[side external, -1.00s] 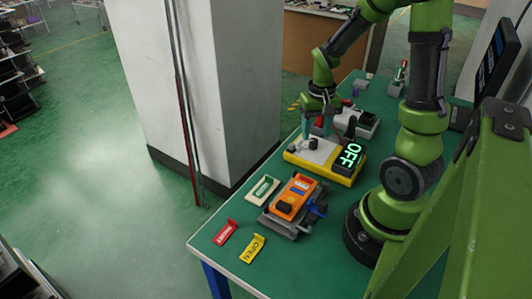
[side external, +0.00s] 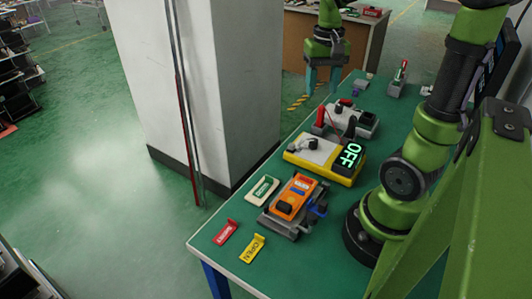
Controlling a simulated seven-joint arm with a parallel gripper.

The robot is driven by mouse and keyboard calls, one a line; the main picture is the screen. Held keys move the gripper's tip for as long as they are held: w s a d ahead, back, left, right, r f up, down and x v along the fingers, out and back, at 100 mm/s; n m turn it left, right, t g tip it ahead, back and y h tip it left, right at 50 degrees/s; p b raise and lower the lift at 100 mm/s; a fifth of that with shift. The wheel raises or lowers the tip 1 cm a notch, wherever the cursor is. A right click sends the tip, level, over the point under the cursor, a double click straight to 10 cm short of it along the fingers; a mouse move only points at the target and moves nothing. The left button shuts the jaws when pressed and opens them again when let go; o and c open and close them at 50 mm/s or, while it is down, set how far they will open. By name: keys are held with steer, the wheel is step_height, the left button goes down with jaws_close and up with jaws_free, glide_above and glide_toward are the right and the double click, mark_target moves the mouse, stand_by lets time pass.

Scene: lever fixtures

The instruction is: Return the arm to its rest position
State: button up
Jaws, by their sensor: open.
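My gripper (side external: 324,80) hangs near the top of the side external view, beyond the far left edge of the table as pictured, with its two teal fingers apart and nothing between them. It is clear of the fixtures. The yellow fixture (side external: 346,178) with a grey top stands mid-table. Its lit display (side external: 352,154) reads OFF, and a small dark lever (side external: 312,143) sits on its top. Part of my arm is cut off by the top of the picture.
An orange fixture (side external: 294,197) stands nearer the front. Behind the yellow one is a grey fixture with a red lever (side external: 321,116). Red (side external: 225,232), yellow (side external: 253,248) and green-white (side external: 262,189) signs lie at the front left. A white pillar (side external: 200,90) stands beside the green table (side external: 235,270).

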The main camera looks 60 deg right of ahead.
steer(key=a+r+n+t+y, duration=0.1)
steer(key=a+n+t, duration=0.1)
steer(key=a, duration=0.7)
steer(key=s+a+r+n+t+y, duration=0.1)
steer(key=a+t, duration=0.4)
steer(key=a, duration=0.5)
steer(key=shift+s+a+r+n, duration=0.15)
steer(key=shift+s+r+n, duration=0.1)
steer(key=shift+r+n, duration=0.45)
steer(key=shift+f, duration=0.1)
